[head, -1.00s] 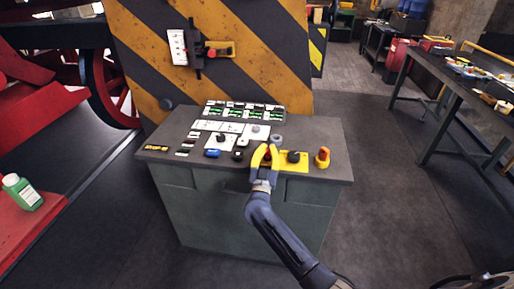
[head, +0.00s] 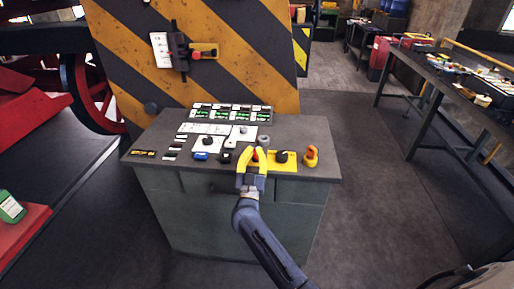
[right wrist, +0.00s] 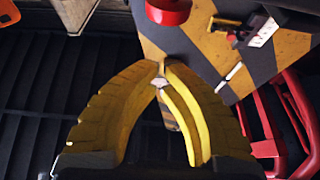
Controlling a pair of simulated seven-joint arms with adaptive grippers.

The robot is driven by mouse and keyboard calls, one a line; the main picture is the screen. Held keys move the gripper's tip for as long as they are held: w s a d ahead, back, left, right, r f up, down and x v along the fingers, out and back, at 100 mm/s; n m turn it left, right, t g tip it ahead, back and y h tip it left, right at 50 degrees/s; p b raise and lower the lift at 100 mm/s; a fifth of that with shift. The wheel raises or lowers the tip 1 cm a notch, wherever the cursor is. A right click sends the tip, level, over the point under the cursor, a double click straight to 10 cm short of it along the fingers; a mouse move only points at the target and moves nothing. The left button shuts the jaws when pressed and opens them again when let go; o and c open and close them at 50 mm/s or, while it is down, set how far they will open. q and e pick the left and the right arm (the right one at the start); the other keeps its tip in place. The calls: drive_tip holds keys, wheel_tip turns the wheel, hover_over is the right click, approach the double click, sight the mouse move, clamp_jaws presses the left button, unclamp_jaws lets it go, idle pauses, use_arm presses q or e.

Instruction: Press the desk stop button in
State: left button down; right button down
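The grey control desk (head: 300,131) stands in the middle of the head view. A small red button (head: 256,154), which looks like the stop button, shows in part at the left of a yellow plate (head: 293,154). My right gripper (head: 253,152) has yellow fingers and overlaps the red button, hiding much of it. Contact cannot be told. In the right wrist view my right gripper (right wrist: 163,64) has its fingertips together with nothing seen held. A red rounded part (right wrist: 168,10) shows beyond the tips, partly cut off. My left gripper is out of view.
A black knob (head: 282,157) and an orange knob (head: 311,155) stand just right of the gripper. A blue switch (head: 201,156) lies to its left. A striped panel (head: 220,85) rises behind the desk. Open floor lies to the right, before a workbench (head: 470,104).

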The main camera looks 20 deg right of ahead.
drive_tip(key=shift+v, duration=2.85)
drive_tip(key=shift+r, duration=0.15)
